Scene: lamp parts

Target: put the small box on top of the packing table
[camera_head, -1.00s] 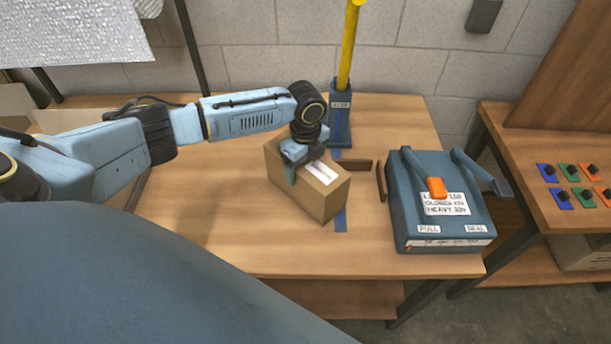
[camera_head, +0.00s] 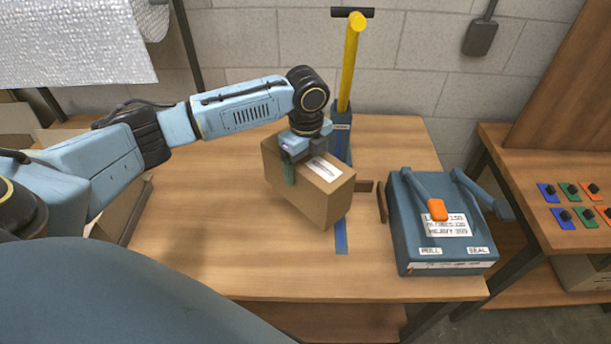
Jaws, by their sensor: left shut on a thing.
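The small box (camera_head: 311,196) is a brown cardboard box with a white label on its top. It is over the middle of the wooden packing table (camera_head: 210,235) and looks slightly tilted. I cannot tell for sure whether its bottom edge touches the table top. My left gripper (camera_head: 290,165) is shut on the box at its upper left side. The box hides part of a blue tape strip on the table and the finger on its far side. My right gripper is not in view.
A blue sealing machine (camera_head: 440,225) with levers and an orange knob stands at the table's right. A yellow-handled tool in a blue holder (camera_head: 341,140) stands behind the box. Small brown stops (camera_head: 381,202) lie between box and machine. The left and front table top is clear.

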